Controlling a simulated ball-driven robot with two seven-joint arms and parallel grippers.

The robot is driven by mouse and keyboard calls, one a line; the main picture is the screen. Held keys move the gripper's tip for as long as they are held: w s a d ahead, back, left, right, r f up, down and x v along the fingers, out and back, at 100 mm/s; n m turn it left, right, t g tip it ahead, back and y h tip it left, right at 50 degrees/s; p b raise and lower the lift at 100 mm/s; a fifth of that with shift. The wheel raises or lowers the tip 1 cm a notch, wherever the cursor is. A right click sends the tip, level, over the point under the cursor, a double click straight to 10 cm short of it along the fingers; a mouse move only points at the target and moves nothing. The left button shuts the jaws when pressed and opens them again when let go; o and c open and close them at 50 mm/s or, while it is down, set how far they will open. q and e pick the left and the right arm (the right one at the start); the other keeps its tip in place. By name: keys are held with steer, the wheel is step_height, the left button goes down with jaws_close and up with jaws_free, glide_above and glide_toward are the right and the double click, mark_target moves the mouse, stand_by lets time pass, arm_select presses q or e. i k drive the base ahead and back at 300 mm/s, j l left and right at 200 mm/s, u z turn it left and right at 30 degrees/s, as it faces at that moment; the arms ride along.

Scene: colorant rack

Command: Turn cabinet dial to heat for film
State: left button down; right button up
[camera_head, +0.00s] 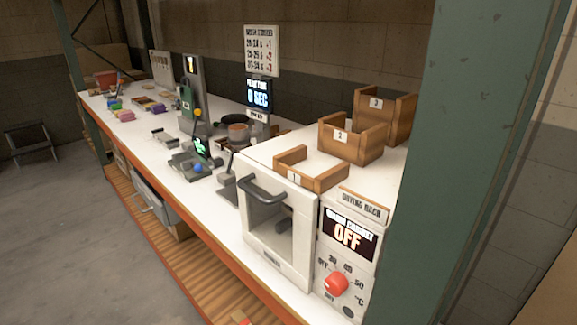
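The white cabinet (262,254) stands at the near right end of the bench, with a dark handle (262,187) on its glass-fronted door. The door looks shut. Its red dial (336,284) is on the right front panel, ringed by marks with OFF at the left and temperatures up to 50 °C at the right. The dial's exact pointing is too small to tell. The display (348,235) above it reads OFF. Neither gripper is in view.
Wooden numbered bins (350,140) and a low tray (311,170) sit on the cabinet. A green post (470,150) rises close to the dial's right. Instruments (196,158) and colored items (124,115) line the white bench. Open floor (75,240) lies at left.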

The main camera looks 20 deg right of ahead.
mark_target(337, 283)
steer(key=i+z, duration=0.1)
steer(key=z, duration=0.35)
steer(key=i+j+z, duration=0.1)
steer(key=z, duration=0.3)
steer(key=i+j+z, duration=0.1)
steer(key=z, duration=0.35)
